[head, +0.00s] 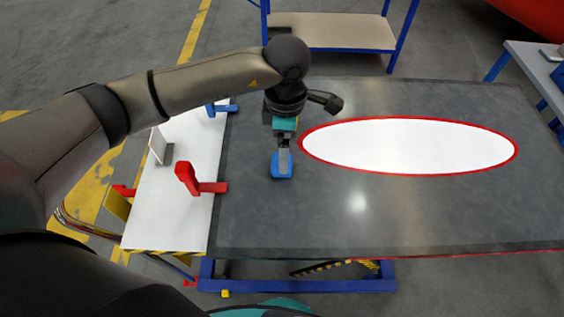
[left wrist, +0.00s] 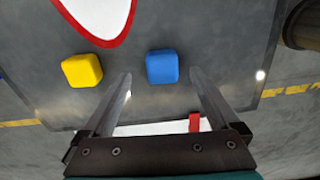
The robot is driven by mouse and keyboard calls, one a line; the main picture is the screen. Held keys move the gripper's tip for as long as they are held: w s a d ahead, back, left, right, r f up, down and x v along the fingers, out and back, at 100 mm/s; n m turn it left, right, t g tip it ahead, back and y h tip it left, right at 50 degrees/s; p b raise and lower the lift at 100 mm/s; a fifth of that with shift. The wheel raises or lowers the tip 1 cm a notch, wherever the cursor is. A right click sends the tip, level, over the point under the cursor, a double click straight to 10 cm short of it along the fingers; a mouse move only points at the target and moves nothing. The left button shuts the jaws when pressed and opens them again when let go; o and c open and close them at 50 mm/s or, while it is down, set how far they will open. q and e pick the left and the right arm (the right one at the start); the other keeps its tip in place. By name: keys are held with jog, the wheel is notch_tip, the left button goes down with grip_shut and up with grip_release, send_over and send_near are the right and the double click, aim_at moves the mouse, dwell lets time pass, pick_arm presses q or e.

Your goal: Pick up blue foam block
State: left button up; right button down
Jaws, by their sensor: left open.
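The blue foam block (head: 282,169) lies on the dark grey table, toward its left side. In the left wrist view the blue foam block (left wrist: 162,66) sits ahead of the fingertips, centred in the gap between them. My left gripper (head: 284,156) points down over the block and hides part of it in the head view. Its two fingers (left wrist: 161,76) are spread apart with nothing between them. I cannot tell the exact height of the fingertips above the block. My right gripper is not in view.
A yellow block (left wrist: 82,71) lies beside the blue one in the left wrist view. A white oval with a red rim (head: 408,146) covers the table's middle right. A white side panel (head: 165,210) carries a red clamp (head: 190,180) and a blue clamp (head: 222,107).

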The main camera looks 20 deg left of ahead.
aim_at(275, 173)
pick_arm(q)
jog(key=f, duration=0.5)
jog(key=shift+s+a+p, duration=0.2)
jog(key=shift+a+p, duration=0.05)
jog(key=shift+p, duration=0.05)
jog(key=shift+c, duration=0.2)
jog(key=c, duration=1.4)
